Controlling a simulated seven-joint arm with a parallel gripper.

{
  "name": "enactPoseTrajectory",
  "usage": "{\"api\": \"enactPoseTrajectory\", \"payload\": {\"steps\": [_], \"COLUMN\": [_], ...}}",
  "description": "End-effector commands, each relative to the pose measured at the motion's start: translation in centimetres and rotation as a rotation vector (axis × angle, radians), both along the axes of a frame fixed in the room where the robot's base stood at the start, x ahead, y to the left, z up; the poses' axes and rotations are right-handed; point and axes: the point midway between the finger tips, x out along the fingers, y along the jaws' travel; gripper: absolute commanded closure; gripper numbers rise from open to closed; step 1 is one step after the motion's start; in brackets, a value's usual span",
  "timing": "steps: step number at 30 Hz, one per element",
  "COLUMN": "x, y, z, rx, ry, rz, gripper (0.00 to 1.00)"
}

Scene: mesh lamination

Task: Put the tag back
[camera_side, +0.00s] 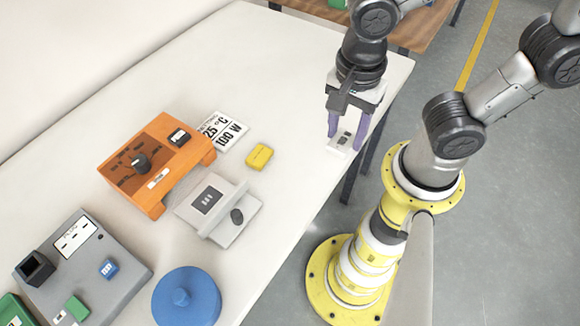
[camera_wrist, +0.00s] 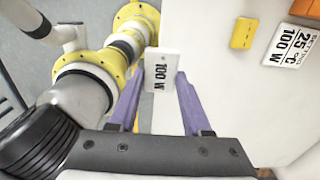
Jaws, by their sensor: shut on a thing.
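A small white tag (camera_wrist: 162,62) printed "100 W" is between the purple fingertips of my gripper (camera_wrist: 161,78) in the wrist view. My gripper is shut on it. In the side view my gripper (camera_side: 347,136) is near the table's right edge, with the tag (camera_side: 337,148) at its fingertips. I cannot tell whether the tag touches the table. A white card (camera_side: 222,130) reading "25 °C 100 W" lies beside the orange device; it also shows in the wrist view (camera_wrist: 289,45).
The orange device (camera_side: 146,194) with a knob, a yellow block (camera_side: 259,156) and a white-grey device (camera_side: 213,206) stand left of my gripper. A grey panel (camera_side: 112,250) and a blue round lidded thing (camera_side: 187,299) are nearer the front. The table's (camera_side: 290,80) back part is clear.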

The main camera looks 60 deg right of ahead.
Motion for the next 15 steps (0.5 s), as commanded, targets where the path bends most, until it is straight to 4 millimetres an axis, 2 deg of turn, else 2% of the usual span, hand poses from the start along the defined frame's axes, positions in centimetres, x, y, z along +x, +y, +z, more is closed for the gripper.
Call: {"api": "enactPoseTrajectory", "payload": {"steps": [6, 12, 15], "x": [4.0, 6.4, 7.2], "y": [2.6, 4.0, 4.5], "z": [-2.3, -5.7, -6.8], "rx": [-0.003, -0.003, -0.001], "ry": [0.005, 0.005, 0.002], "rz": [0.001, 0.001, 0.001], "gripper": [1.00, 1.00, 1.00]}}
